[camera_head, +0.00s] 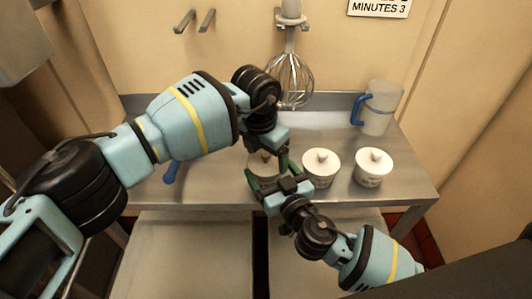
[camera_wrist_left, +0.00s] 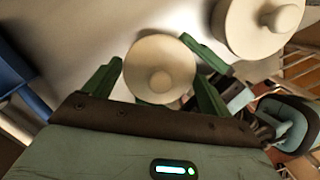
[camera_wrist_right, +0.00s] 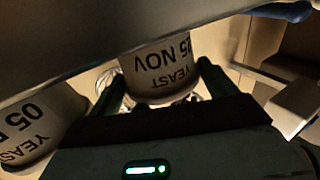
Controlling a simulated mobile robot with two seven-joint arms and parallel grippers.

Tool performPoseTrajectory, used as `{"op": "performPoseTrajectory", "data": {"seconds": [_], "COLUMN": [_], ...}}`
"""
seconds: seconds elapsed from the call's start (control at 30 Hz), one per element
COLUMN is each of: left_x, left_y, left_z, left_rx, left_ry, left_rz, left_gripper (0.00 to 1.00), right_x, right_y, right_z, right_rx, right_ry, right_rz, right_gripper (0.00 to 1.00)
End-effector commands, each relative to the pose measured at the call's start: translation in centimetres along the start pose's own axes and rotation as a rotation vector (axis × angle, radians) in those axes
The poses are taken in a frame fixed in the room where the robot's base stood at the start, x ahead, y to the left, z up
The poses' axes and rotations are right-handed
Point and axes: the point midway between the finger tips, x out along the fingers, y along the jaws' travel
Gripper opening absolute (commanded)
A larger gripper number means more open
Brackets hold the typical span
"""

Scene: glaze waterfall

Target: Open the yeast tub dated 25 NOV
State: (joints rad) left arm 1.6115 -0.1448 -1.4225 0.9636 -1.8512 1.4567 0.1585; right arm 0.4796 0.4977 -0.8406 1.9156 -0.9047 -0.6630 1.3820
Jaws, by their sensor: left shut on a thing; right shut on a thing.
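The yeast tub marked 25 NOV (camera_wrist_right: 158,72) is white and stands leftmost of three tubs on the steel table; in the head view (camera_head: 258,160) the grippers partly cover it. Its label appears upside down in the right wrist view. My right gripper (camera_head: 267,183) is shut on its body from the front. Its round lid (camera_wrist_left: 160,68) with a knob lies between the fingers of my left gripper (camera_wrist_left: 155,75), which is shut on it from above. Whether the lid is still seated on the tub is hidden.
A second lidded tub (camera_head: 321,168) stands close on the right; a tub whose label begins 05 (camera_wrist_right: 35,125) shows in the right wrist view. A third tub (camera_head: 373,167) and a blue-handled jug (camera_head: 380,108) stand further right. A whisk (camera_head: 290,80) hangs behind.

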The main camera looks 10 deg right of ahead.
Motion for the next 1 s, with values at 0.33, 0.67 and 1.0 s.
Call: {"op": "performPoseTrajectory", "data": {"seconds": [0.33, 0.67, 1.0], "left_x": [-1.3, -2.3, -1.9], "left_y": [-0.1, -0.2, -0.1], "left_z": [0.3, 0.5, 0.3], "left_rx": [0.003, 0.004, 0.002], "left_ry": [-0.003, -0.005, 0.0], "left_rz": [-0.003, -0.003, -0.003], "left_gripper": [0.56, 0.0, 0.0], "right_x": [0.0, -0.1, -0.1], "right_y": [0.1, 0.1, 0.0], "right_z": [0.3, 0.7, 0.5], "right_rx": [-0.002, 0.0, 0.0], "right_ry": [-0.006, -0.015, -0.01], "right_rz": [0.002, 0.003, 0.001], "right_gripper": [0.43, 0.43, 0.43]}}
